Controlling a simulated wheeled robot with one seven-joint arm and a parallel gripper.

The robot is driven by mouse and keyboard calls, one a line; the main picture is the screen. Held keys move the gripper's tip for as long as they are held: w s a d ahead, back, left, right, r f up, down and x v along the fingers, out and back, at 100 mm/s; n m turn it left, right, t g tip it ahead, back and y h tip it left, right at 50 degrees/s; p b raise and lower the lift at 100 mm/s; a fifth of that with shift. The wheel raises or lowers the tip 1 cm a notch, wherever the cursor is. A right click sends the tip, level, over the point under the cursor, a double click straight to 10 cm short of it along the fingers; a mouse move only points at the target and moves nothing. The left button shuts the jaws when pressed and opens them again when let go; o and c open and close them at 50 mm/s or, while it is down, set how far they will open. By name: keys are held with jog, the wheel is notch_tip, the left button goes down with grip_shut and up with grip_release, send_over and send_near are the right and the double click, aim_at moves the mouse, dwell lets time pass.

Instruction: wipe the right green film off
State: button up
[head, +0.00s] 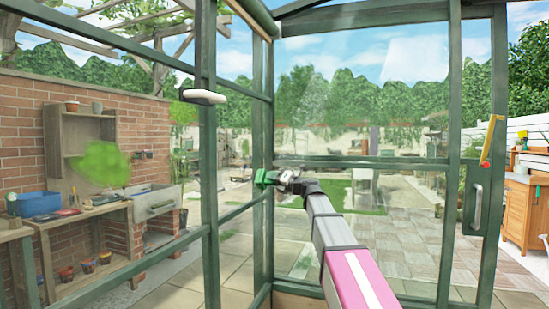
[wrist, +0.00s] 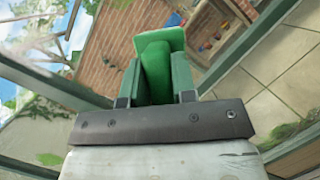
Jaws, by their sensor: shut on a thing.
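My gripper (head: 276,178) is at the end of my outstretched arm, beside the dark green corner post of the glasshouse. It is shut on a green wiping pad (head: 264,177). The pad also shows in the wrist view (wrist: 160,62), upright between the two fingers (wrist: 158,88). A bright green film patch (head: 104,163) shows on the left glass, in front of the brick wall, well left of my gripper. A faint green smear (head: 290,200) shows just below my gripper; I cannot tell if it is film or greenery behind the glass. Whether the pad touches glass is unclear.
Dark green frame bars (head: 211,165) divide the glass. A white handle-like piece (head: 204,97) sticks out from the left post. A door with a grey handle (head: 478,206) is at the right. A potting bench (head: 75,217) and the brick wall (head: 25,120) stand beyond the left glass.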

jog(key=shift+y, duration=0.7)
jog(key=r, duration=0.9)
jog(key=shift+w+d+r, duration=0.15)
jog(key=shift+w, duration=0.05)
jog(key=shift+w+a, duration=0.35)
jog(key=shift+a, duration=0.6)
jog(key=shift+w+a, duration=0.3)
jog(key=shift+a, duration=0.6)
jog(key=shift+w+a, duration=0.35)
jog(key=shift+a, duration=0.6)
jog(key=shift+w+a, duration=0.35)
jog(key=shift+a, duration=0.55)
